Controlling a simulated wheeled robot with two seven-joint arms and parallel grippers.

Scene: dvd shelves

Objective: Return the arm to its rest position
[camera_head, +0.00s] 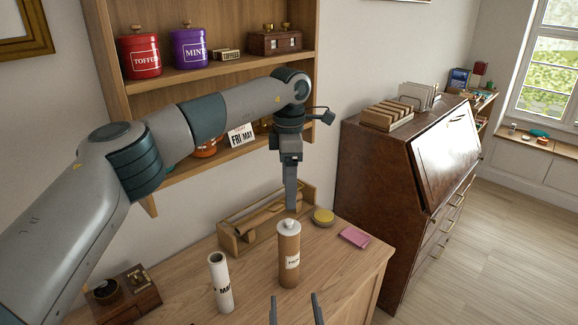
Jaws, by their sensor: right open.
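My left arm (220,115) reaches in from the left across the front of the wall shelf. Its gripper (291,205) points straight down over the desk and is seen edge-on, so I cannot tell whether it is open or shut. Just below its tip in the picture stands a brown tube with a white cap (289,265), upright on the desk; no contact is visible. My right gripper (295,308) shows only as two fingertips at the bottom edge. They are spread apart with nothing between them. The right arm is out of view.
The wooden desk (345,270) holds a white roll (221,285), a wooden tray (237,245), a yellow-lidded tin (323,217) and a pink pad (354,237). The wall shelf (190,75) is close behind the left arm. A dark bureau (375,185) stands right; open floor (500,265) lies beyond.

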